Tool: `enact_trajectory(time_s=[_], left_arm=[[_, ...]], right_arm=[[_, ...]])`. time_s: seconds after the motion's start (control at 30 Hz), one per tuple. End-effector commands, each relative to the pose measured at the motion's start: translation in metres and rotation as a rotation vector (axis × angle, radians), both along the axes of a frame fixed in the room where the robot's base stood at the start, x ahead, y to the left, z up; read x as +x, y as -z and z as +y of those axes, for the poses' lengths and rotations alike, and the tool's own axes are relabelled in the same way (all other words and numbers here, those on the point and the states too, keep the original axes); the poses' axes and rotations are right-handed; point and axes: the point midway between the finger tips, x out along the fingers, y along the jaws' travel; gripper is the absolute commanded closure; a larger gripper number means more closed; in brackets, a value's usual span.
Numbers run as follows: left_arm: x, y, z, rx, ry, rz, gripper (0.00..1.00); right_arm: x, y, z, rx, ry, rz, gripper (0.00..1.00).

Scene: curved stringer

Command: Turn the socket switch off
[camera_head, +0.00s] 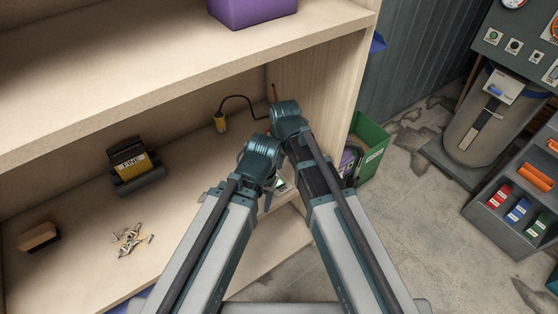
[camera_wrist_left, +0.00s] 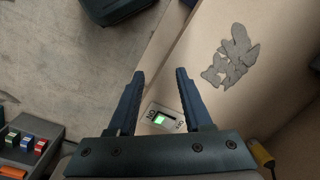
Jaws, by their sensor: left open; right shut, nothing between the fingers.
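The socket switch (camera_wrist_left: 163,119) is a small pale plate with a lit green part and a dark slot, set on the light wood.
The wooden shelf (camera_head: 80,60) overhangs on the left. A green crate (camera_head: 372,150) stands on the floor at right.

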Motion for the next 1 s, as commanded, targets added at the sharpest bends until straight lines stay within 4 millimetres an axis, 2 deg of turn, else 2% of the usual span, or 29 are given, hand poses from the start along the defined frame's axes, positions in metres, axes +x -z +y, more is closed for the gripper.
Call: enact_trajectory(time_s=[0.03, 0.3, 0.47, 0.73, 0.77, 0.9, 1.0], left_arm=[[0.000, -0.016, 0.000, 0.000, 0.000, 0.000, 0.50], [0.000, -0.052, 0.000, 0.000, 0.002, 0.000, 0.50], [0.000, -0.059, 0.000, 0.000, 0.002, 0.000, 0.50], [0.000, -0.058, 0.000, 0.000, 0.002, 0.000, 0.50], [0.000, -0.058, 0.000, 0.000, 0.002, 0.000, 0.52], [0.002, -0.058, 0.000, -0.001, 0.021, 0.000, 0.77], [0.009, -0.058, -0.001, -0.005, 0.081, 0.002, 0.95]], right_arm=[[-0.001, -0.016, -0.001, 0.000, 0.001, 0.000, 1.00], [-0.005, -0.052, -0.004, 0.000, 0.000, 0.000, 1.00], [-0.006, -0.059, -0.004, 0.000, 0.000, 0.000, 1.00], [-0.006, -0.058, -0.004, 0.000, 0.000, 0.000, 1.00], [-0.006, -0.058, -0.004, 0.000, 0.000, 0.000, 1.00], [-0.009, -0.058, -0.006, 0.001, 0.032, 0.004, 1.00], [-0.016, -0.057, -0.011, 0.001, 0.126, 0.014, 1.00]])
